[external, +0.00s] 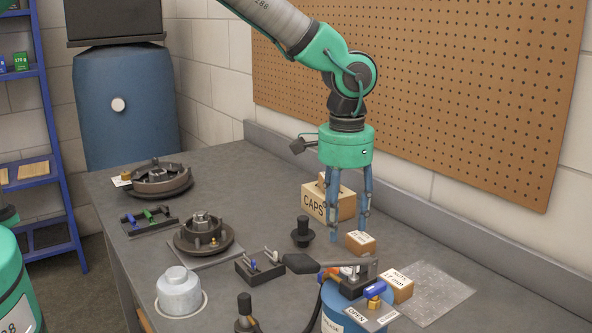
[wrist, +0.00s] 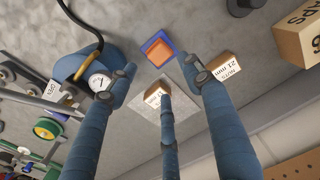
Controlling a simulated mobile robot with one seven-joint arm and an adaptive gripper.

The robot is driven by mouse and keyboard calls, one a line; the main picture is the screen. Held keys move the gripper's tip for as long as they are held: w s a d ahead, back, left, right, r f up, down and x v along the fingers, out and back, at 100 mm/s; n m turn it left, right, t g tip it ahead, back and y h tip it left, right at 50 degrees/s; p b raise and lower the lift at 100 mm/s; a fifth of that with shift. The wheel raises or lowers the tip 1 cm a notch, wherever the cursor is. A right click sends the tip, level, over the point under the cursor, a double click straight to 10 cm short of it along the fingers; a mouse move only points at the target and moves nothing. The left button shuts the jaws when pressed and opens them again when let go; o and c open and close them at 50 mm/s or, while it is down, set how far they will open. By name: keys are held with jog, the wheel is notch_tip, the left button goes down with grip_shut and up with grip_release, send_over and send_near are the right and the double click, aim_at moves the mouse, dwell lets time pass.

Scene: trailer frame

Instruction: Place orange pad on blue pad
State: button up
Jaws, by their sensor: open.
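In the wrist view an orange pad (wrist: 158,53) lies within the outline of a blue pad (wrist: 147,43), with blue showing around it; I cannot tell how firmly it is seated. In the external view only a bit of orange (external: 346,270) shows behind the dark lever, so the pads are largely hidden there. My gripper (external: 348,226) points down above the bench, its fingers spread and holding nothing. In the wrist view my gripper (wrist: 160,82) has its fingertips apart, with the pads just beyond them towards the top of the picture.
A CAPS box (external: 328,203) is behind. A blue drum (external: 345,316) with a lever fitting stands in front. Bench at left rear is partly clear.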

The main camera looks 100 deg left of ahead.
jog(key=shift+r, duration=1.35)
jog(key=s+d+r+m+t, duration=0.1)
jog(key=s+d+r+m, duration=0.1)
jog(key=s+d+r, duration=0.85)
jog(key=s+d+r+m+t, duration=0.2)
jog(key=s+d+r, duration=0.4)
jog(key=r, duration=0.7)
jog(key=s+d+r+m+t, duration=0.1)
jog(key=s+d, duration=0.3)
jog(key=s, duration=0.4)
jog(key=s+d+r+m, duration=0.1)
jog(key=s+d+m, duration=0.1)
jog(key=s+d, duration=0.3)
jog(key=s+d+r+m+t, duration=0.1)
jog(key=s+d, duration=0.3)
jog(key=s, duration=0.9)
jog(key=shift+s+d+r+t, duration=0.2)
jog(key=shift+d+t, duration=0.1)
jog(key=shift+d, duration=0.1)
